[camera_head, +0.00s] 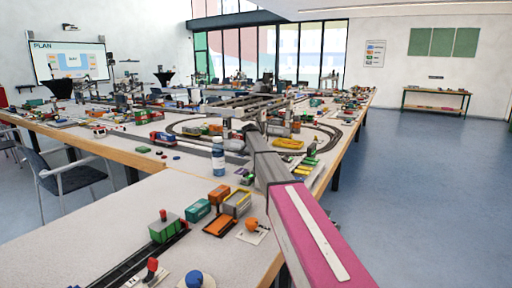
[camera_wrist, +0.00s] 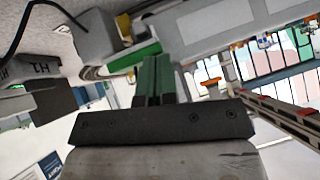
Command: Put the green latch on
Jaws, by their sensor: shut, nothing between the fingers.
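My gripper (camera_wrist: 153,62) shows in the wrist view as two dark green fingers side by side, shut with nothing between them. They point up the picture from a dark bar. Just beyond the fingertips is a grey block (camera_wrist: 97,38) with a green and yellow strip (camera_wrist: 134,57) along its edge. I cannot tell whether this strip is the green latch. In the head view my pink and grey arm reaches over the layout and its far end is too small to make out. I cannot pick out the latch there.
A blue-capped bottle (camera_head: 219,158) stands left of my arm. A green wagon (camera_head: 164,228), a teal container (camera_head: 197,211) and an orange tray (camera_head: 219,225) lie on the near table (camera_head: 75,215). The right floor (camera_head: 430,170) is clear.

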